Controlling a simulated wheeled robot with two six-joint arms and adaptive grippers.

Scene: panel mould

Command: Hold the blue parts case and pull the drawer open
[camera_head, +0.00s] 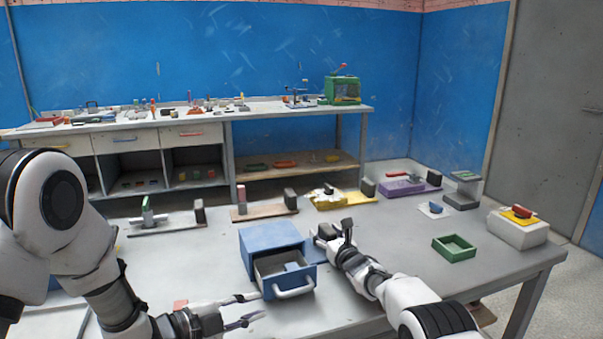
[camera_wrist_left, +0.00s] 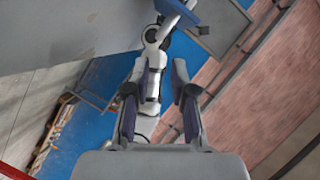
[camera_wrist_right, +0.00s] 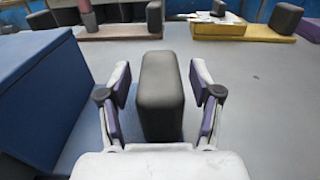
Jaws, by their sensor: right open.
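The blue parts case (camera_head: 270,238) stands on the grey table, its drawer (camera_head: 285,268) pulled partly out toward me. The drawer has a pale bar handle (camera_head: 295,291) in front. My left gripper (camera_head: 257,306) is open and empty, just left of the handle and apart from it. Its spread fingers show in the left wrist view (camera_wrist_left: 158,100). My right gripper (camera_head: 337,233) is beside the case's right side. In the right wrist view its open fingers (camera_wrist_right: 160,95) stand either side of a dark upright block (camera_wrist_right: 162,95) by the blue case (camera_wrist_right: 50,90); contact cannot be told.
A green tray (camera_head: 455,247) and a pale box with a red-handled piece (camera_head: 517,230) are to the right. Several fixtures line the table's back edge, including a yellow one (camera_head: 340,200) and a purple one (camera_head: 405,187). The table between the case and green tray is partly clear.

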